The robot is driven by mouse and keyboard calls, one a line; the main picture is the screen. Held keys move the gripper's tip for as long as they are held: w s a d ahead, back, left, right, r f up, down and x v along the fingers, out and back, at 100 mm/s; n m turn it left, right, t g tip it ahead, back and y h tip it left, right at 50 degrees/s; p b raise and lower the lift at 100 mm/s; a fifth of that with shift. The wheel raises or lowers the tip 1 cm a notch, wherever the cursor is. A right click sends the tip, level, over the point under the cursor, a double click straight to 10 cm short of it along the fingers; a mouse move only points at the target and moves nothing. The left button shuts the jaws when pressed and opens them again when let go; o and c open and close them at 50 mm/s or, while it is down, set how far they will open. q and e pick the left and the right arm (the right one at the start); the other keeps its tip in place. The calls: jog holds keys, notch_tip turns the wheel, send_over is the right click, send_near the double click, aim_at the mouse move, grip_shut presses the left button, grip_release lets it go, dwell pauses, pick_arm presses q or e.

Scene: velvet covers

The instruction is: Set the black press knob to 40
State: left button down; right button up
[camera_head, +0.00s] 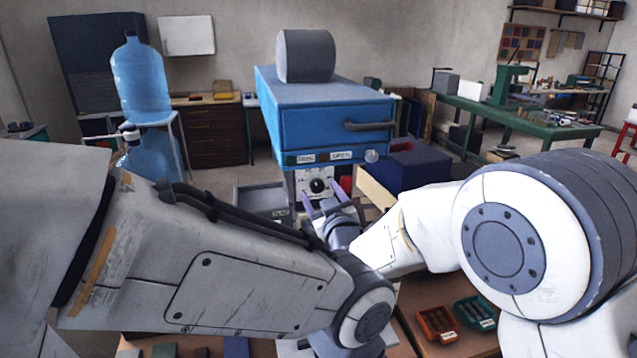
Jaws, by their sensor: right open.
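The black press knob (318,186) sits on a white dial plate (303,178) on the front of the blue press (325,122), below its handled front. The knob's setting is too small to read. My right gripper (324,197) is open, with its purple fingers pointing at the dial, one low on each side of the knob. I cannot tell whether they touch it. My right wrist hides the area below the dial. My left arm crosses the lower left of the view, and its gripper is not visible.
A grey bin (260,199) stands left of the dial, and a dark blue box (420,170) is to its right. Orange (436,325) and teal (476,313) trays lie at the lower right. A water bottle (139,80) and a green bench (500,113) stand farther back.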

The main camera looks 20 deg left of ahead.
jog(key=shift+x, duration=1)
jog(key=shift+c, duration=0.4)
